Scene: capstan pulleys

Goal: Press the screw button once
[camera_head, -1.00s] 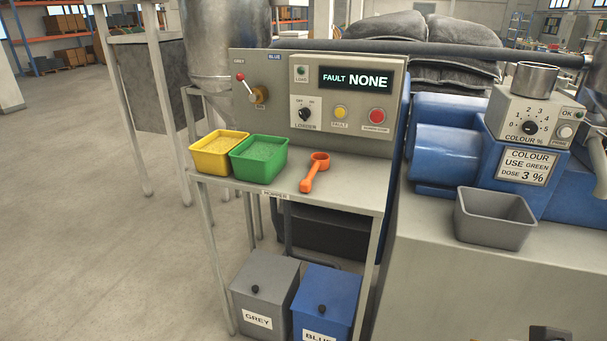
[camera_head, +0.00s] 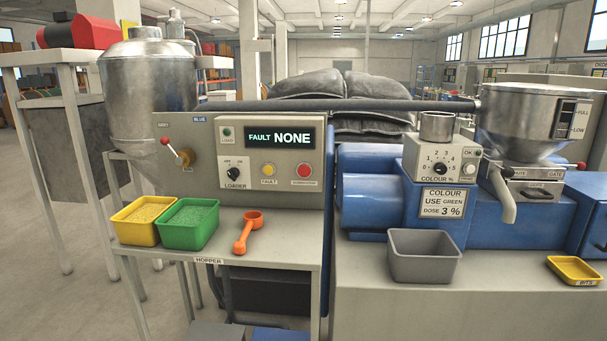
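A grey control panel (camera_head: 170,150) stands behind the bench. It carries a round red button (camera_head: 304,171) and a yellow button (camera_head: 268,170) labelled FAULT. The label under the red button is too small to read surely, so I cannot tell whether it is the screw button. A smaller pale button (camera_head: 468,169) sits on the COLOUR % unit (camera_head: 415,158) to the right, its label also unclear. The display (camera_head: 278,138) reads FAULT NONE. My gripper is not in view.
A yellow bin (camera_head: 135,232), a green bin (camera_head: 188,235) and an orange scoop (camera_head: 245,240) are on the shelf (camera_head: 285,250) below the panel. An empty grey tub (camera_head: 424,270) and a yellow BITS tray (camera_head: 575,283) stand right. Floor is open at left.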

